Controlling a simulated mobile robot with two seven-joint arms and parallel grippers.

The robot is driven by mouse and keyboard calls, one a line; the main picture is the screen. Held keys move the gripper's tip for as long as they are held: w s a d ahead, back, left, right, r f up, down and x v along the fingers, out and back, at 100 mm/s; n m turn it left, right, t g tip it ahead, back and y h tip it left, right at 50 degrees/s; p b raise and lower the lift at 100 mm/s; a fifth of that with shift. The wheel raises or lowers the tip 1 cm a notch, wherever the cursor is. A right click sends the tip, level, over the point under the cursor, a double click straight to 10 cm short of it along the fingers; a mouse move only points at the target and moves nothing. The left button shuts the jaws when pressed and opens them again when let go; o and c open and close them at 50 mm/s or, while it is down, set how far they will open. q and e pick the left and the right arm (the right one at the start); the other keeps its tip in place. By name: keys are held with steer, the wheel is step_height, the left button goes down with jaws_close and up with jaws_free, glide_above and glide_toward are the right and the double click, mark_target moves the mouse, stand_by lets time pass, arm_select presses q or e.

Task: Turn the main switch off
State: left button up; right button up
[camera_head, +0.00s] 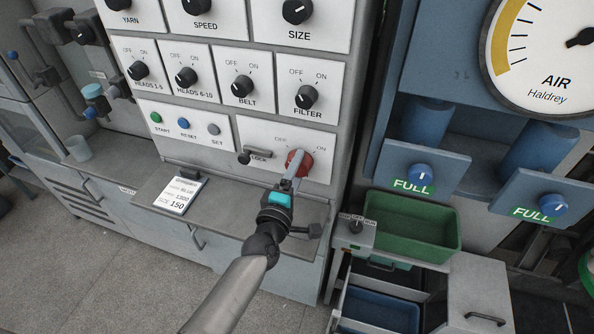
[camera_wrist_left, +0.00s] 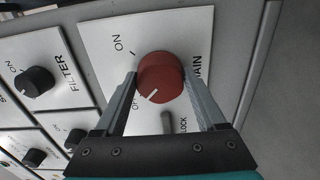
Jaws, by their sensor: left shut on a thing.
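The main switch is a red round knob (camera_head: 302,161) on a white panel, with OFF and ON printed above it. It also shows in the left wrist view (camera_wrist_left: 160,72), and the label there partly reads MAIN. A white mark on its face points to the lower left, towards the partly hidden OFF label, and away from ON. My left gripper (camera_head: 296,166) is shut on the knob, one finger on each side. In the head view the fingers cover part of the knob. My right gripper is not in view.
A small black LOCK lever (camera_head: 245,157) sits left of the knob. FILTER (camera_head: 305,97) and other black knobs are above. A grey shelf (camera_head: 233,212) with a card (camera_head: 180,194) is below. A green bin (camera_head: 410,225) stands to the right.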

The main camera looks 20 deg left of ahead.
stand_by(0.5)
arm_select(q)
steer(key=o, duration=1.3)
steer(key=s, duration=1)
steer(key=s+b, duration=0.1)
steer(key=s, duration=0.4)
steer(key=shift+s+a, duration=0.15)
steer(key=shift+a, duration=0.1)
